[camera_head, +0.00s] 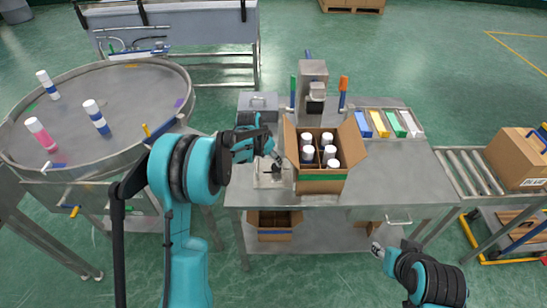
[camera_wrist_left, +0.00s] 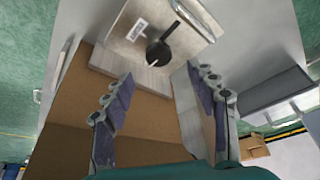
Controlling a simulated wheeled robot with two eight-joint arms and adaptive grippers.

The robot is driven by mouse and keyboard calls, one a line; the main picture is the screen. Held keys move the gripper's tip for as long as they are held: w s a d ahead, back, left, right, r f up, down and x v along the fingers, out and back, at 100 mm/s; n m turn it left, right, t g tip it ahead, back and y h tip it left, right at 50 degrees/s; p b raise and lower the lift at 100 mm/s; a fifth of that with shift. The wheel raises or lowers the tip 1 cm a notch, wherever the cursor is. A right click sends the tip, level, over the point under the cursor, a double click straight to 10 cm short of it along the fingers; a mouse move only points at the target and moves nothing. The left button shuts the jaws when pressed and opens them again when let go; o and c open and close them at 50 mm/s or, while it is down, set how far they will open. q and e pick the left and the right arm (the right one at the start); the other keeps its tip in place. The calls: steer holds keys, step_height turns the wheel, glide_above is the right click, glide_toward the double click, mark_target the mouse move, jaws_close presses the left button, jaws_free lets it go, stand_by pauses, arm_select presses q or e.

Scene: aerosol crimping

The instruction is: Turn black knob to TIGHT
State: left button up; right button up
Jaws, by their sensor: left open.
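The black knob (camera_wrist_left: 160,52) sits on a metal plate (camera_wrist_left: 130,27) with a small white label, in the left wrist view. Its pointer extends toward the plate's top edge in that view. The lettering is too small to read. In the head view the plate (camera_head: 262,181) lies on the table left of the open carton, and the knob (camera_head: 277,170) is partly hidden by my gripper. My left gripper (camera_wrist_left: 165,115) is open and empty, its fingers apart and short of the knob. My right gripper (camera_head: 377,250) is low in front of the table; its finger gap is not clear.
An open carton (camera_head: 320,185) with several white-capped cans stands right of the knob. A metal crimping machine (camera_head: 313,85) is behind it. Coloured bins (camera_head: 390,124) sit at the table's right. A round table (camera_head: 130,90) with several cans is at left. The table's right front is clear.

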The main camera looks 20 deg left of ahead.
mark_target(276, 167)
arm_select(q)
steer(key=b+x, duration=0.2)
steer(key=x, duration=0.5)
steer(key=shift+f, duration=0.1)
steer(key=shift+c, duration=0.3)
steer(key=c, duration=1.1)
